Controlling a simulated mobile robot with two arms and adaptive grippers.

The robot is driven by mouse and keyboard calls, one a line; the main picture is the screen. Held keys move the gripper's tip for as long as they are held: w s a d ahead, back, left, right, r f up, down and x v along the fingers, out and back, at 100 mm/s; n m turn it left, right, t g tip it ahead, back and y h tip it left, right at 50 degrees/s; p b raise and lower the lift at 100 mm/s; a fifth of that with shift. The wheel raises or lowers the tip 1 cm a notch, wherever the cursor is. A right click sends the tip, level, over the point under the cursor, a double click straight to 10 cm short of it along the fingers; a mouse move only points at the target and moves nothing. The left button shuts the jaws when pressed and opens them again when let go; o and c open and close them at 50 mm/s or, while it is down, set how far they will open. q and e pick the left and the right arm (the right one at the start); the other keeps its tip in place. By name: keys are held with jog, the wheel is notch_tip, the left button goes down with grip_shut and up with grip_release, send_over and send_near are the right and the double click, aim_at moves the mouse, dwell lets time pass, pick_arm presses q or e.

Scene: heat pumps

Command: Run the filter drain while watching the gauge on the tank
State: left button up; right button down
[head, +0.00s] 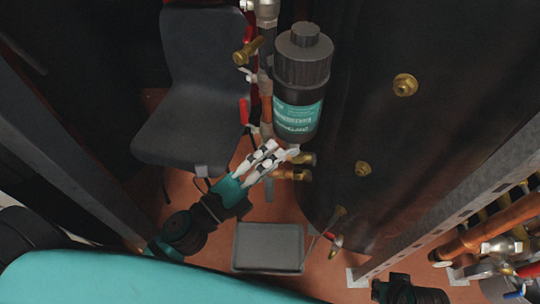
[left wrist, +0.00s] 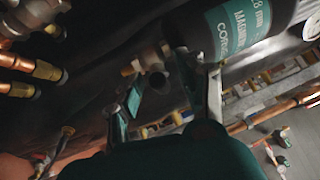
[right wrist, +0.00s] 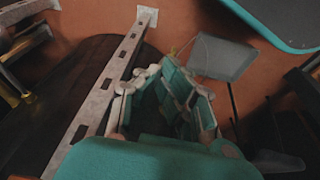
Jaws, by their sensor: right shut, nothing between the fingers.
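The filter (head: 302,60) is an upright black canister with a teal label, left of the large dark tank (head: 385,130). My left gripper (head: 276,156) is just below the filter, beside brass fittings (head: 292,174). In the left wrist view its fingers (left wrist: 168,100) are apart, with a valve outlet (left wrist: 152,80) beyond the gap; contact cannot be told. My right gripper (right wrist: 172,82) is shut and empty, low above the floor. No gauge can be clearly made out on the tank.
A grey tray (head: 268,248) lies on the reddish floor below the filter. A dark chair (head: 205,75) stands to the left. A perforated metal post (head: 450,205) and copper pipes (head: 490,228) are at the right. A narrow floor strip around the tray is clear.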

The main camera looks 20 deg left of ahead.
pick_arm(q)
grip_shut()
jog(key=shift+f, duration=0.1)
